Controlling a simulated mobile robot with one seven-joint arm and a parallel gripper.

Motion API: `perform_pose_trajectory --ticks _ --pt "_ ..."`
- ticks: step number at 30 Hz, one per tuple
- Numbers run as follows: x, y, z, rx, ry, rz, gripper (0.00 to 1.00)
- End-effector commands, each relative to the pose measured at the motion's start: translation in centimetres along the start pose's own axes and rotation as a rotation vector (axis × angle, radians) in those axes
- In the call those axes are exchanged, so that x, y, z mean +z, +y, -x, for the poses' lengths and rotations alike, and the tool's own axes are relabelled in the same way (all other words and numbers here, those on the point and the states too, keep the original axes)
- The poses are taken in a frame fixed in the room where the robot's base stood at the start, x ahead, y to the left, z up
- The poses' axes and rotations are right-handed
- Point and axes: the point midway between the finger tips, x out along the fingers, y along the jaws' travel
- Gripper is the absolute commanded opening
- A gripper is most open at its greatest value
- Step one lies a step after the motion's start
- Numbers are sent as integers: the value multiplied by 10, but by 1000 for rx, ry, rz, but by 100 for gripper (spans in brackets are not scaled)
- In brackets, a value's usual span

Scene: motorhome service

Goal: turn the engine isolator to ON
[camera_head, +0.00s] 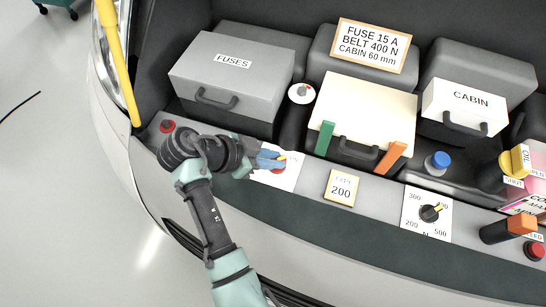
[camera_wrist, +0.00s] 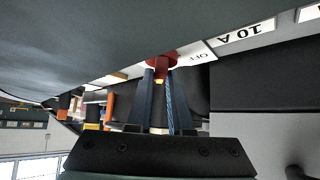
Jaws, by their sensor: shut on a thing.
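The engine isolator appears to be the red rotary knob (camera_wrist: 161,63) on a white plate (camera_head: 287,181) on the front ledge. In the wrist view its plate reads OFF beside the knob, and a yellow mark shows at the knob's grip. My gripper (camera_head: 277,160) has its blue fingers closed on the knob; the fingers also show in the wrist view (camera_wrist: 161,78). In the head view the fingers cover most of the knob and part of the plate's lettering, so which way it points is hard to tell. No ON label is readable.
A grey FUSES box (camera_head: 232,75) and a cream box (camera_head: 362,108) stand behind the ledge. A red button (camera_head: 167,126) is left of my gripper. A yellow rod (camera_head: 118,60) stands at left.

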Motion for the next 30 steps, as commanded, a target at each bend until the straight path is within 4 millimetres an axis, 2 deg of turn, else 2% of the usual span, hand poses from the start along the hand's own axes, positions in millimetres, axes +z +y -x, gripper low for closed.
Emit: perform_pose_trajectory --ticks 7,8,12,13,23,26,30 --pt "2 0 0 1 -4 0 0" --pt "2 0 0 1 -5 0 20" --pt "1 0 0 1 -4 1 46" --pt "1 0 0 1 -3 1 49" --pt "1 0 2 0 -1 1 49" --pt "1 -1 12 -3 -1 1 49" --pt "1 -1 39 -6 -2 2 49"
